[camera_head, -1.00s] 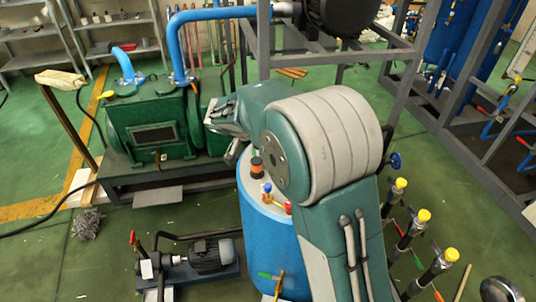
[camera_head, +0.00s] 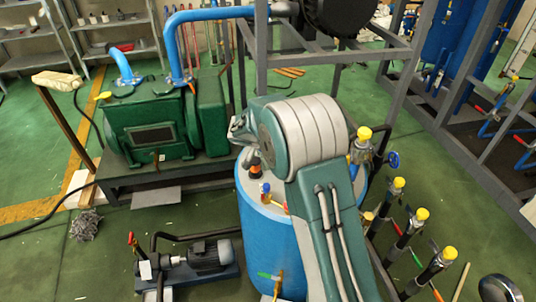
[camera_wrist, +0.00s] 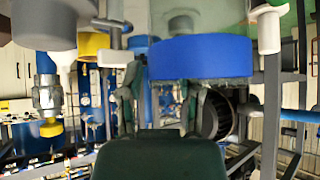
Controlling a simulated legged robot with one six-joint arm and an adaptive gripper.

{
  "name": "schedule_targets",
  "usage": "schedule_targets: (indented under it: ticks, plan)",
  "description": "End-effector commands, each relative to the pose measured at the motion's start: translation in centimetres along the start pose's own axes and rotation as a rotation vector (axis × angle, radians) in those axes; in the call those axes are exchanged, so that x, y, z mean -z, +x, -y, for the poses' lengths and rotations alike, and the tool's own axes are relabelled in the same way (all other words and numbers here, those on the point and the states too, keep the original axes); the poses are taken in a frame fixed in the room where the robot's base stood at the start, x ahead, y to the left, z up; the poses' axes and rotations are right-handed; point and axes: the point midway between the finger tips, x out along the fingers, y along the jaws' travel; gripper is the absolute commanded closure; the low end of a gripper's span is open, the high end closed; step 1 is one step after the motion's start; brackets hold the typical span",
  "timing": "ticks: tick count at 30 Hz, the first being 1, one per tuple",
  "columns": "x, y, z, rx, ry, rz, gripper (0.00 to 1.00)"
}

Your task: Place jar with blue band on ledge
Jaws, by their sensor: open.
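In the wrist view a broad blue band (camera_wrist: 200,57) runs around a pale, see-through body that rises out of the top of the picture; it looks like the jar with the blue band. My gripper (camera_wrist: 157,92) has its two fingers apart, with the band close to the fingertips and overlapping the right one. I cannot tell whether they touch. In the head view my arm hides most of my gripper, and I cannot make out the jar there. I cannot single out the ledge in either view.
A blue tank (camera_head: 268,245) with small valves on top stands below my arm. A green pump (camera_head: 150,125) is to its left, with a small motor (camera_head: 208,257) in front. A grey steel frame (camera_head: 330,52) rises behind. Several yellow-capped pipes (camera_head: 420,216) stand to the right.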

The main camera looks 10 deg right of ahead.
Motion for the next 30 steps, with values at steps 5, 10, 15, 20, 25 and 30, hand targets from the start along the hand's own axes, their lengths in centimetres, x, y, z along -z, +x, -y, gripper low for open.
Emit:
schedule_targets:
  ticks: [5, 10, 15, 20, 25, 30]
  plan:
    - [0.0, 0.4, 0.0, 0.001, 0.000, 0.000, 0.55]
    - [0.0, 0.4, 0.0, 0.000, 0.000, 0.000, 0.99]
    - [0.0, 0.4, 0.0, 0.000, 0.000, 0.000, 1.00]
    - [0.0, 0.3, 0.0, 0.001, 0.000, 0.000, 1.00]
    - [0.2, 0.2, 0.0, 0.001, 0.001, -0.001, 1.00]
    - [1.3, -0.9, 0.0, 0.002, 0.003, -0.002, 1.00]
